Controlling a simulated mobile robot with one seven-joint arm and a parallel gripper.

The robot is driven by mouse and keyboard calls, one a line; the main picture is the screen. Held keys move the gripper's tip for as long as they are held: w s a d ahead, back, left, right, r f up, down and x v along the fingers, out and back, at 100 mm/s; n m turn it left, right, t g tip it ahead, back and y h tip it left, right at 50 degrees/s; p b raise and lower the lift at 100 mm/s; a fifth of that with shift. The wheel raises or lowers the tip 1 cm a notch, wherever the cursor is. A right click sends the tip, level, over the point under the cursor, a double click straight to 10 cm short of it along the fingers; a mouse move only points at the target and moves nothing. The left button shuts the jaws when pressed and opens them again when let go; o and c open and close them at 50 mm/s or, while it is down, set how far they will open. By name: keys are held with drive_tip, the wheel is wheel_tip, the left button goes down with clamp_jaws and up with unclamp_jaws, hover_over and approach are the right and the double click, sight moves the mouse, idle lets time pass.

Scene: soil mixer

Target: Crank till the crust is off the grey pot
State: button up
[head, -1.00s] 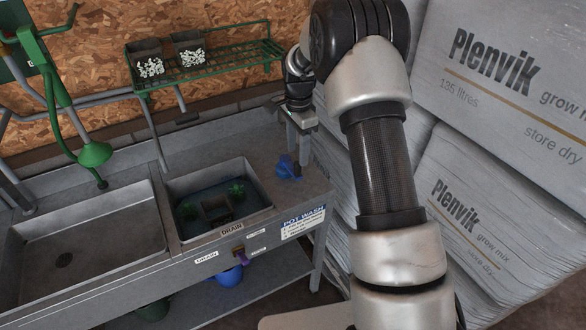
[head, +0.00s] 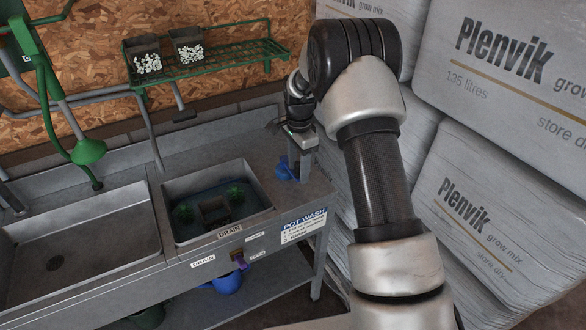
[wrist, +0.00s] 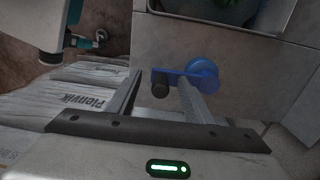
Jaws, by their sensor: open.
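The blue crank (head: 286,172) stands on the bench top right of the filled basin (head: 266,203). My gripper (head: 301,173) is open and low over the crank.
Green clumps (head: 236,194) lie in the basin beside the pot. An empty sink (head: 100,240) is at left, with a green tap (head: 88,151) above. A green rack (head: 215,62) holds two pots of white bits. Stacked Plenvik bags (head: 490,210) stand close at right.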

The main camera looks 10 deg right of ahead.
wheel_tip(320, 180, up, 8)
drive_tip(key=p, duration=0.4)
drive_tip(key=shift+r, duration=0.2)
drive_tip(key=s+r+n+t, duration=0.1)
drive_tip(key=s+r+n, duration=0.2)
drive_tip(key=s+r, duration=0.5)
drive_tip(key=s+r+n+t, duration=0.25)
drive_tip(key=s+r, duration=0.25)
drive_tip(key=r, duration=0.7)
drive_tip(key=s+r+n+t, duration=0.1)
drive_tip(key=s+n, duration=0.3)
drive_tip(key=s, duration=0.6)
drive_tip(key=s+r+n+t+p, duration=0.1)
drive_tip(key=s+n, duration=0.4)
drive_tip(key=s, duration=0.6)
drive_tip(key=shift+r, duration=0.75)
drive_tip(key=shift+w, duration=0.15)
